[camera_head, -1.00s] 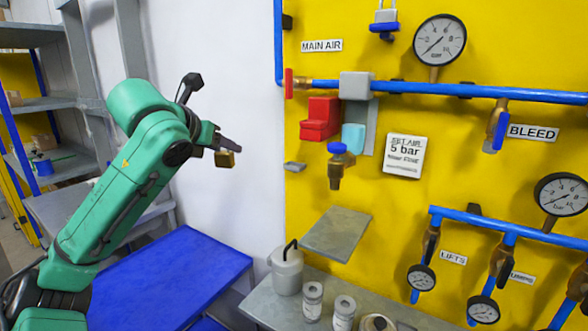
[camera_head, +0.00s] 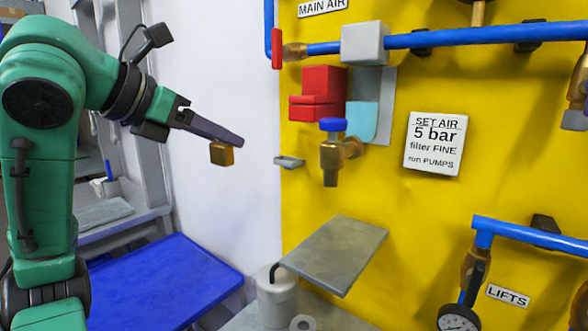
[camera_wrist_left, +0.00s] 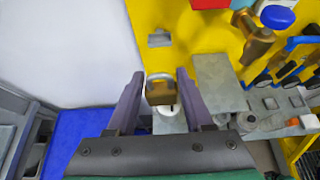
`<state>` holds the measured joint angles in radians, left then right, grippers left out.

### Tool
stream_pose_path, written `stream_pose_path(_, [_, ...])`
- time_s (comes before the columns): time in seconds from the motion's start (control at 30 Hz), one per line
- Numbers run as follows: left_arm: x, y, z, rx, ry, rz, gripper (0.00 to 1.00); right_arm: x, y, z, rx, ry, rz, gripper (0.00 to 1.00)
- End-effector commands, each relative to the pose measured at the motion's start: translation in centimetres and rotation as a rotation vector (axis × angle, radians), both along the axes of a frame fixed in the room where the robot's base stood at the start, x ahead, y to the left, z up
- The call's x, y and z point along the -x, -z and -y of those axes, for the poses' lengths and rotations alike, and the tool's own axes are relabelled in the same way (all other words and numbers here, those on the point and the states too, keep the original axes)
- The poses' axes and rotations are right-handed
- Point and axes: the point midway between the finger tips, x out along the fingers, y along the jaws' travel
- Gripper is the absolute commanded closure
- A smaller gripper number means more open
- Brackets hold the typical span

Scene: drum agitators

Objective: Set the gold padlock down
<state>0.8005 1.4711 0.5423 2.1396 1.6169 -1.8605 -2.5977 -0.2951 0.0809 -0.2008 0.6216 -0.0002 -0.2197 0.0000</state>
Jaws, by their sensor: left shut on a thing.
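The gold padlock (camera_head: 222,154) hangs below the fingertips of my left gripper (camera_head: 236,142), in the air in front of the white wall. In the left wrist view the padlock (camera_wrist_left: 160,92) sits between the two purple-grey fingers of my left gripper (camera_wrist_left: 160,85), its grey shackle upward in the picture. The gripper is shut on it. The padlock is clear of every surface. A small grey ledge (camera_head: 289,162) on the yellow panel is just right of it, and also shows in the wrist view (camera_wrist_left: 159,39). My right gripper is not in view.
A grey shelf plate (camera_head: 330,255) juts out from the yellow panel at lower right, beside a white canister (camera_head: 275,297). A blue table top (camera_head: 165,280) lies below, with clear room on it. A brass valve with blue cap (camera_head: 333,150) and a red block (camera_head: 318,92) stick out nearby.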

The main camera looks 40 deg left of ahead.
Motion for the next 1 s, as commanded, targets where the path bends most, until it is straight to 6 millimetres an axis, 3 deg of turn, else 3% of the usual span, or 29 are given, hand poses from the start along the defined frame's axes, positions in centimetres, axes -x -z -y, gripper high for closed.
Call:
stream_pose_path(0.27, [-8.6, -1.1, -0.2, 0.0, 0.0, -0.009, 1.0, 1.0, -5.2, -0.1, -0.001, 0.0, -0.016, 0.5])
stream_pose_path(0.4, [-13.3, -1.6, -0.4, 0.001, -0.001, -0.009, 1.0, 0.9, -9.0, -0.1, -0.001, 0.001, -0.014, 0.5])
stream_pose_path(0.5, [-15.6, -1.3, -0.4, 0.001, 0.0, -0.004, 1.0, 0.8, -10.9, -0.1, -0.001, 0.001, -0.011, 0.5])
stream_pose_path(0.63, [-17.2, -1.0, -0.4, 0.0, 0.0, -0.003, 1.0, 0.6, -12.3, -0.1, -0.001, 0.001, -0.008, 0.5])
stream_pose_path(0.67, [-17.5, -0.1, -0.4, 0.001, 0.002, -0.004, 1.0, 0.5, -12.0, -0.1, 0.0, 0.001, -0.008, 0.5])
stream_pose_path(0.7, [-17.5, 1.9, -0.3, 0.005, 0.004, -0.004, 1.0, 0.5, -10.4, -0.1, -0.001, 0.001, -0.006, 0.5])
stream_pose_path(0.8, [-17.4, 3.4, -0.3, 0.004, 0.003, -0.003, 1.0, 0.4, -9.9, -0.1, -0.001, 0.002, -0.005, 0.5])
stream_pose_path(1.0, [-17.3, 3.3, -0.5, -0.002, -0.001, 0.0, 1.0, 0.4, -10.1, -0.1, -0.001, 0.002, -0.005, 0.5])
